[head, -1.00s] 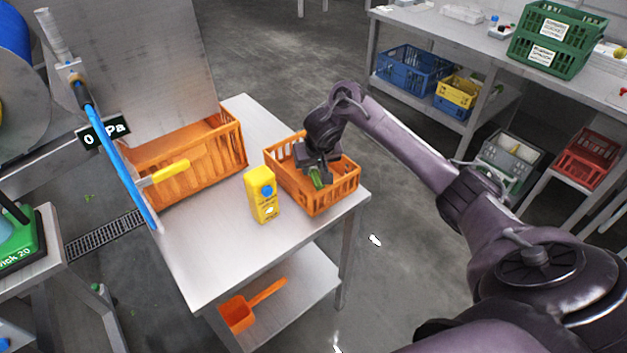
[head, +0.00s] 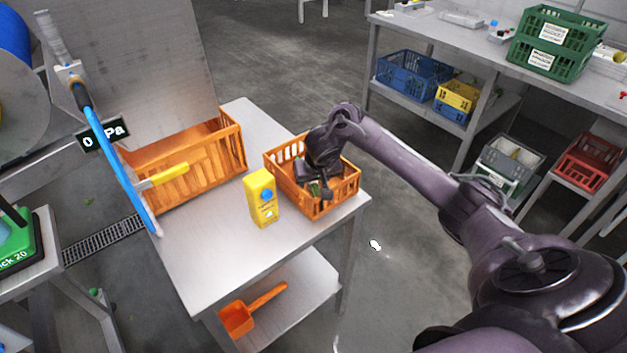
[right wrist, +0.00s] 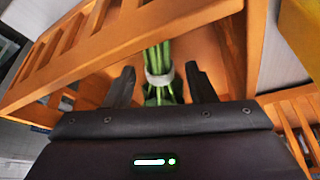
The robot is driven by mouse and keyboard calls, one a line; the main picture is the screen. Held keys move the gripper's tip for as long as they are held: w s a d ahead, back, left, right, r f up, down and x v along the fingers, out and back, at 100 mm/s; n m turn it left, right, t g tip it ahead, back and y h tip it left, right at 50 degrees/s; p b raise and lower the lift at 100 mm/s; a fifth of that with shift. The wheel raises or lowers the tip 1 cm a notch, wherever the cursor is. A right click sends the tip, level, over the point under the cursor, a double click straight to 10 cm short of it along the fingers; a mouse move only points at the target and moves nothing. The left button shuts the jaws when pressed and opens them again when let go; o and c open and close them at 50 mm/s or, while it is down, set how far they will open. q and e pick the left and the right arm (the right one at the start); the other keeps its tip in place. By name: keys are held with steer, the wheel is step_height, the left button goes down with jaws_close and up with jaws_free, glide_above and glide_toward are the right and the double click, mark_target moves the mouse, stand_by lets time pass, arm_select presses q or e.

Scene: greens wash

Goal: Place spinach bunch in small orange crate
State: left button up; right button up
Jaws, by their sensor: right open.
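The small orange crate (head: 320,207) stands on the steel table, to the right of a yellow carton. The spinach bunch (right wrist: 158,66) lies inside it, its green stems bound by a pale band; in the head view it is mostly hidden by my gripper. My right gripper (head: 318,192) reaches down into the crate. In the right wrist view my right gripper (right wrist: 160,88) is open, with one finger on each side of the banded stems and gaps between. My left gripper is not in view.
The yellow carton (head: 262,198) stands close to the crate's left side. An orange scoop (head: 240,316) lies on the lower shelf. The table's front is clear.

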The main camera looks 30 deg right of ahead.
steer(key=shift+r, duration=0.2)
steer(key=p+v, duration=0.6)
steer(key=v, duration=0.6)
